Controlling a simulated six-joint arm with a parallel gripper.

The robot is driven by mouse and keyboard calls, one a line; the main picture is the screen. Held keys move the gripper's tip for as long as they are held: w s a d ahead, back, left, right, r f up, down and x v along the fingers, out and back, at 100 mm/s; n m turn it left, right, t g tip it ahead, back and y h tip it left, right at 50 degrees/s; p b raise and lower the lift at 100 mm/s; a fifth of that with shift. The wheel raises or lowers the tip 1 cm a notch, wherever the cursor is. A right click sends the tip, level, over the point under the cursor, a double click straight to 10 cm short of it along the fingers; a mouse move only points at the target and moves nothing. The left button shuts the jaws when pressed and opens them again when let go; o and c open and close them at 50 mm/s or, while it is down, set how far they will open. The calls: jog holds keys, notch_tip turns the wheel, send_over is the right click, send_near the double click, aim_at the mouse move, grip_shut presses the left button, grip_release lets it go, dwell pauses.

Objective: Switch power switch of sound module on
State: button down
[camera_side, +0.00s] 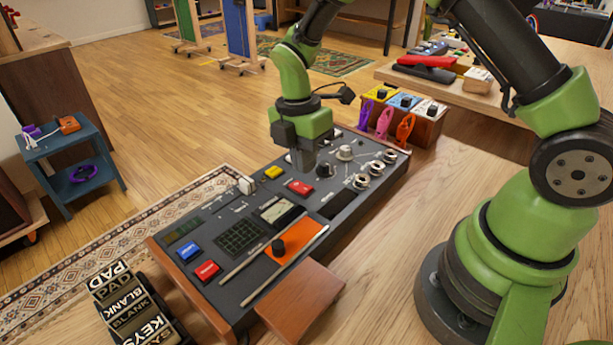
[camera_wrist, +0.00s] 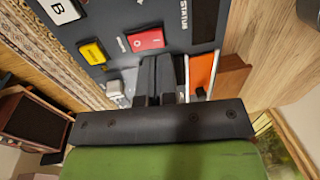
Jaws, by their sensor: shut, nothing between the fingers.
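The sound module (camera_side: 237,291) is a dark grey console with wooden sides, on the wooden table. A small red rocker switch (camera_side: 299,187) sits on its panel; in the wrist view this switch (camera_wrist: 147,40) carries light marks on its face. Which side of the rocker is pressed, I cannot tell. My gripper (camera_side: 302,168) points down over the panel, just behind the red switch in the side view. In the wrist view its fingertips (camera_wrist: 160,62) are together and empty, close to the switch's edge. Contact with the panel is unclear.
A yellow button (camera_side: 273,172), a white slider (camera_side: 246,185) and several knobs and jacks surround the red switch. An orange plate with a black knob (camera_side: 278,247) lies nearer the front. Blue (camera_side: 189,251) and red (camera_side: 207,270) buttons are at the left end.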

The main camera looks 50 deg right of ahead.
aim_at(303, 186)
jog(key=shift+s+f, duration=0.15)
jog(key=shift+f, duration=0.85)
jog(key=shift+s+f, duration=0.1)
jog(key=shift+f, duration=0.9)
jog(key=shift+s+f, duration=0.1)
jog(key=shift+f, duration=0.1)
jog(key=shift+w+r, duration=0.3)
jog(key=shift+w, duration=0.45)
